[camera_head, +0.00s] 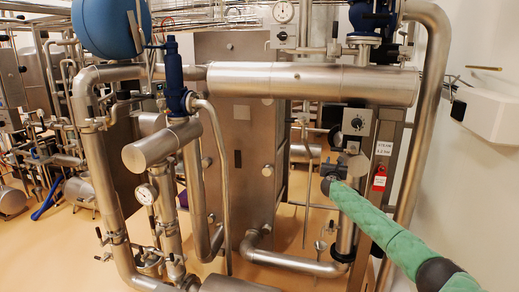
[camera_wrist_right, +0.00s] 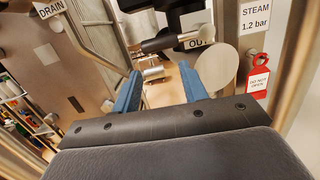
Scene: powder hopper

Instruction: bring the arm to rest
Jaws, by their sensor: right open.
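My right arm, in a green sleeve, reaches in from the lower right of the head view. Its gripper (camera_head: 338,170) is in front of the pipework, small and partly hidden by the arm. In the right wrist view the right gripper (camera_wrist_right: 160,90) has its two blue fingers spread apart, with nothing between them. A dark valve with a metal lever end (camera_wrist_right: 160,42) and an "OUT" label shows just beyond and above the fingers. A round pale disc (camera_wrist_right: 216,68) is beside the right-hand finger; contact cannot be told. My left gripper is not in view.
A "STEAM 1.2 bar" sign (camera_head: 385,140) and a red "do not open" tag (camera_head: 379,182) hang close to the gripper. Thick steel pipes (camera_head: 312,83) and a tall steel cabinet (camera_head: 240,130) surround it. A white wall box (camera_head: 490,113) is right.

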